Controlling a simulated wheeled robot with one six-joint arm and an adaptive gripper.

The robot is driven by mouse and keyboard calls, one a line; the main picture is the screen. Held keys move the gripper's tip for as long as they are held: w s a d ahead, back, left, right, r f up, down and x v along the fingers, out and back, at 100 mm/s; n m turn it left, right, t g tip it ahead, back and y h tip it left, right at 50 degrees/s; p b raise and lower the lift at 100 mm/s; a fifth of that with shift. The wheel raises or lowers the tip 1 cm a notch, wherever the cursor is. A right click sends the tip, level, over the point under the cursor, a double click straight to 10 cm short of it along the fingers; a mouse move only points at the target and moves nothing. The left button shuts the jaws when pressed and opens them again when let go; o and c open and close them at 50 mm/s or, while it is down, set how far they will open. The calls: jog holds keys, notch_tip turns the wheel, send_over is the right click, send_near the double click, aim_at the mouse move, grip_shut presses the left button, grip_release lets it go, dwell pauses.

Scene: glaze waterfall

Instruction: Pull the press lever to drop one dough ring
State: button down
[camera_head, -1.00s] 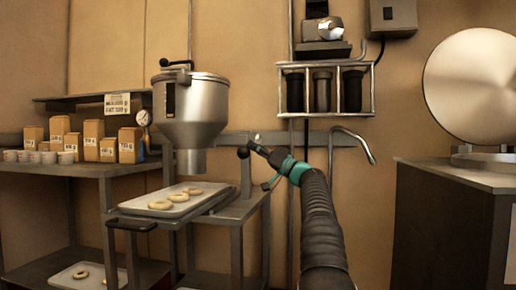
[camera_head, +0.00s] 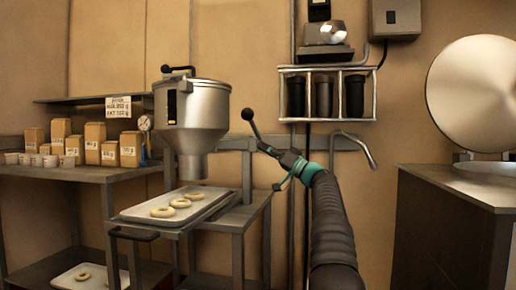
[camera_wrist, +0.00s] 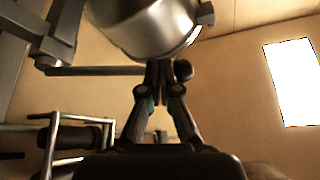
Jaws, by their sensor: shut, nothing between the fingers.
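The steel dough press (camera_head: 195,115) has a conical hopper with its spout above a tray (camera_head: 128,214). Three pale dough rings (camera_head: 180,202) lie on that tray. The press lever (camera_head: 247,115) is a dark rod with a ball knob, tilted up to the right of the hopper. My gripper (camera_head: 263,147) is shut and empty, just below and right of the knob, close to the rod; contact cannot be told. In the wrist view, my closed fingertips (camera_wrist: 160,69) are beside a dark ball (camera_wrist: 183,70), under the steel hopper (camera_wrist: 145,20).
Paper bags (camera_head: 92,140) and small cups stand on the left shelf. A lower tray (camera_head: 65,283) holds a dough ring. A wall rack (camera_head: 326,95) with dark canisters and a bent pipe (camera_head: 365,148) are behind my arm. A dark cabinet (camera_head: 450,220) stands right.

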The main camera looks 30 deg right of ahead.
jog(key=b+v, duration=0.1)
jog(key=v, duration=0.6)
jog(key=shift+s+d+b, duration=0.25)
jog(key=shift+b, duration=0.15)
dwell(1.8)
